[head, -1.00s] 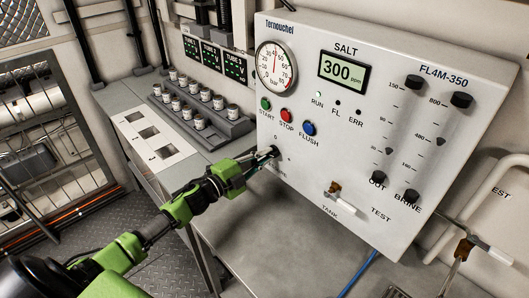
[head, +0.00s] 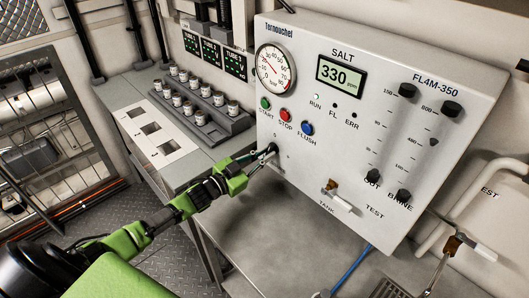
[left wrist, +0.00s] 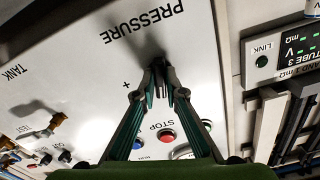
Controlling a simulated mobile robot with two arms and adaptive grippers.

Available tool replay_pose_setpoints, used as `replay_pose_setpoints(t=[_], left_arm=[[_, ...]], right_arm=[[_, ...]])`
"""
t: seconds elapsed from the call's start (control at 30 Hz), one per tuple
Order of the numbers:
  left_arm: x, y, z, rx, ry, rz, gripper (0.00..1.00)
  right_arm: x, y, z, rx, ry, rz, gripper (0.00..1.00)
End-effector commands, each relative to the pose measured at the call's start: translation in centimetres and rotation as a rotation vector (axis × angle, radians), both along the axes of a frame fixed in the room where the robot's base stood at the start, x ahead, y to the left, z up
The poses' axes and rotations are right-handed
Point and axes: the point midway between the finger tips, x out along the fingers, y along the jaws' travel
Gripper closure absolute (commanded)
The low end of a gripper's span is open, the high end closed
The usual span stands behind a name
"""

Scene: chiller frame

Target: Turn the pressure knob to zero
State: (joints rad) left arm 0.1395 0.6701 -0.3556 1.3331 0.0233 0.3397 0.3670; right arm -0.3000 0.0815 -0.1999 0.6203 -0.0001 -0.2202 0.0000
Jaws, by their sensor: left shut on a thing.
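The white FL4M-350 panel (head: 345,120) carries a round pressure gauge (head: 275,70) at its upper left. Its display (head: 341,76) reads 330 ppm. My left gripper (head: 268,153) reaches the panel's lower left, below the green, red and blue buttons. In the left wrist view my left gripper (left wrist: 160,75) is shut on the dark pressure knob (left wrist: 158,62), beside the PRESSURE lettering and a plus mark. Its fingers hide most of the knob, so its pointer cannot be read. My right gripper is not in view.
A tank valve (head: 338,195) sticks out of the panel to the right of my gripper. A grey rack of vials (head: 203,103) stands on the bench at the left. A blue hose (head: 355,268) hangs below the panel.

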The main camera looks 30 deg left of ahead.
Motion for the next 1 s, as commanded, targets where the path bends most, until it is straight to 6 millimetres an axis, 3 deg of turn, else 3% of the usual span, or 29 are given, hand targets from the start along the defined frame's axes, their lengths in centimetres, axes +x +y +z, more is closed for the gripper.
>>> replay_pose_setpoints(t=[0.4, 1.0], left_arm=[[-0.09, -0.09, -0.15, -0.230, 0.084, 0.000, 1.00], [-0.09, -0.11, -0.19, -0.286, 0.103, 0.001, 1.00]], right_arm=[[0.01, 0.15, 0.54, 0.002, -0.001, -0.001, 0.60], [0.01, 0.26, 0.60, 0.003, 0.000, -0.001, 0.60]])
